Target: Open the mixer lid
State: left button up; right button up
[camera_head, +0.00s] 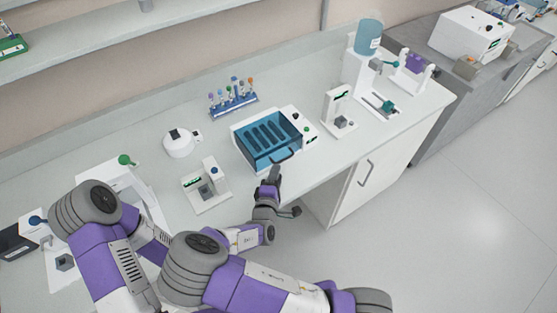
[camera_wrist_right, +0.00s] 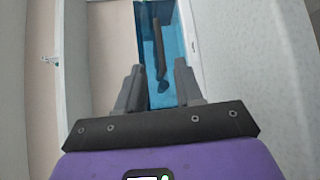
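The mixer (camera_head: 296,119) is a white box on the bench with a see-through blue lid (camera_head: 258,147). The lid looks closed, and several dark slots show through it. A dark handle (camera_head: 282,156) is on its front edge. My right gripper (camera_head: 273,173) is just in front of the handle. In the right wrist view, the fingers of my right gripper (camera_wrist_right: 159,85) are apart. The dark handle (camera_wrist_right: 159,45) shows beyond and between them against the blue lid (camera_wrist_right: 178,55). Contact cannot be told. My left gripper is not in view.
A rack of coloured tubes (camera_head: 233,101) stands behind the mixer. A round white device (camera_head: 181,142) and a small white device (camera_head: 205,188) are to its left. A white stand (camera_head: 338,110) is to its right. A shelf (camera_head: 80,35) overhangs the upper left.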

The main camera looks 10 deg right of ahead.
jog(key=x, duration=0.5)
jog(key=shift+w+d, duration=0.1)
jog(key=shift+d, duration=0.05)
jog(key=shift+f, duration=0.1)
grip_shut()
